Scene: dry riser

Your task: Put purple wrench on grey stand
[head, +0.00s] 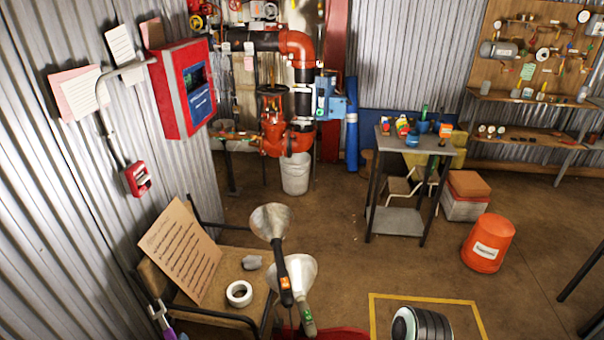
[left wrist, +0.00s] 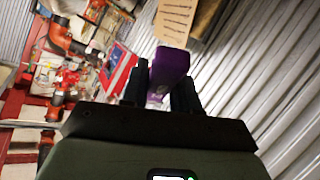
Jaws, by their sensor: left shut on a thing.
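The purple wrench (left wrist: 172,62) is between the two dark fingers of my left gripper (left wrist: 161,80) in the left wrist view. The fingers are shut on its purple handle. In the head view, the wrench's silver head (head: 158,312) shows at the bottom left, with a little purple below it. The rest is cut off, and my left gripper is out of that frame. The grey stand (head: 398,150) is a small metal table with a lower shelf, standing right of centre, well away from the wrench. My right gripper is in neither view.
A wooden chair (head: 262,280) at the lower left holds a cardboard sheet (head: 180,250) and a white tape roll (head: 239,293). Two cone-headed tools (head: 271,221) stand beside it. Bottles and cups crowd the stand's back. An orange bucket (head: 488,243) stands right of it.

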